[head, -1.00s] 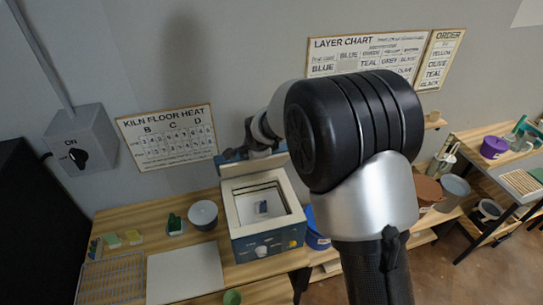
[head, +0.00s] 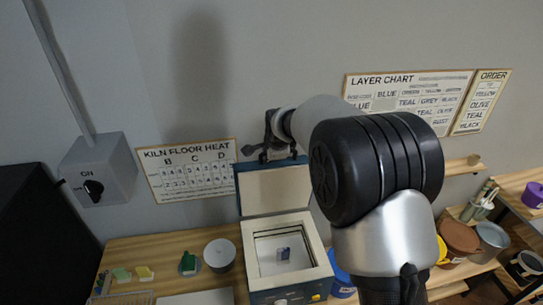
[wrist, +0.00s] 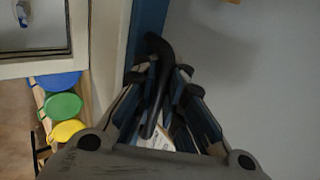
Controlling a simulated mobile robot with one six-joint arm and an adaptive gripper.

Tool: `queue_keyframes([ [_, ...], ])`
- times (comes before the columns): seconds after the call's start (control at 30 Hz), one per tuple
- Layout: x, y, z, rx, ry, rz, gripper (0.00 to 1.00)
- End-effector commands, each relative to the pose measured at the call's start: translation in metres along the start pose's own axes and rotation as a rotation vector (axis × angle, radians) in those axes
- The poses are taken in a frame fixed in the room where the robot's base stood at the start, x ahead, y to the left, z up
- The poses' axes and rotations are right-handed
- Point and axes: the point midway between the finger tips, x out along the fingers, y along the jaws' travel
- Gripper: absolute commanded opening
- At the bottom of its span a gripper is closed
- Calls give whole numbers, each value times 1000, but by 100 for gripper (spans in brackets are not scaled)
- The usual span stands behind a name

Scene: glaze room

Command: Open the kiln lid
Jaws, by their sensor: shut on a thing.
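The kiln (head: 290,292) stands on the wooden bench with its square opening uncovered. A small blue and white piece (head: 283,254) sits inside. The kiln lid (head: 272,190) stands raised at the back, its cream inner face toward the head camera. My gripper (head: 265,147) is at the lid's top edge, against the wall side. In the wrist view my gripper (wrist: 165,85) is shut on the dark curved lid handle (wrist: 155,75), beside the lid's blue edge (wrist: 150,25). My arm hides part of the area to the right.
A black wall switch (head: 93,188) and a heat chart (head: 188,170) are on the wall at left. A grey round container (head: 219,254) stands left of the kiln. A blue tub (head: 341,284) is at its right, with brown and grey pots (head: 460,236) farther right.

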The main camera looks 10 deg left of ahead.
Motion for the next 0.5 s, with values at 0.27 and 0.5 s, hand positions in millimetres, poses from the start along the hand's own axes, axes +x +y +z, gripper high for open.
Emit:
queue_keyframes([
  [0.27, -3, -5, 1, 6, -2, -12, 12],
  [0.5, -2, -4, 1, 3, -1, -8, 28],
])
